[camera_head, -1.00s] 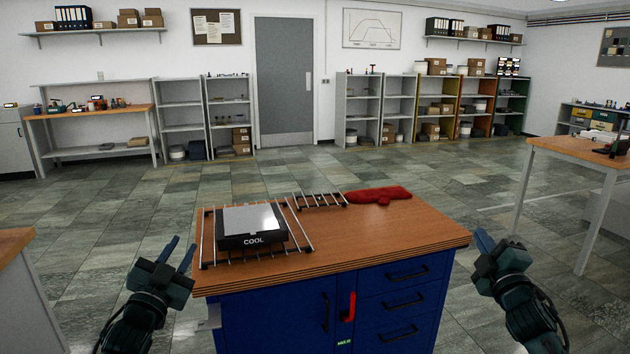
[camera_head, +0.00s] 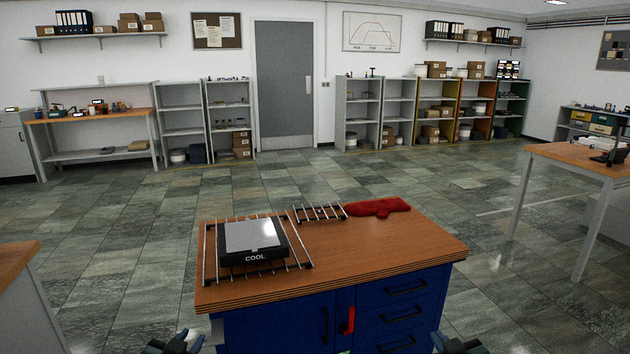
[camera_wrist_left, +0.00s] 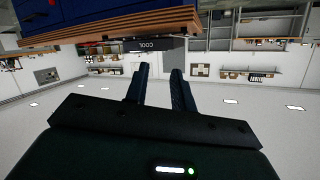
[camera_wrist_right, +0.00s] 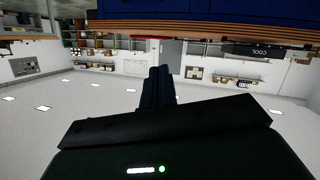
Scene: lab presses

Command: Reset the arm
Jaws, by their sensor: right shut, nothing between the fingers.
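My left gripper (camera_head: 182,341) shows only at the bottom edge of the head view, low in front of the workbench's left part. In the left wrist view its two fingers (camera_wrist_left: 160,80) stand apart with a gap and nothing between them. My right gripper (camera_head: 447,340) shows at the bottom edge of the head view, in front of the bench's right end. In the right wrist view its fingers (camera_wrist_right: 160,80) are together and empty. Most of both arms is out of the head view.
A wooden-topped blue workbench (camera_head: 370,262) stands close ahead. On it are a dark block marked COOL (camera_head: 254,256) on a wire rack (camera_head: 209,265), a smaller rack (camera_head: 319,212) and a red cloth (camera_head: 377,207). Other tables stand at left (camera_head: 18,252) and right (camera_head: 580,158).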

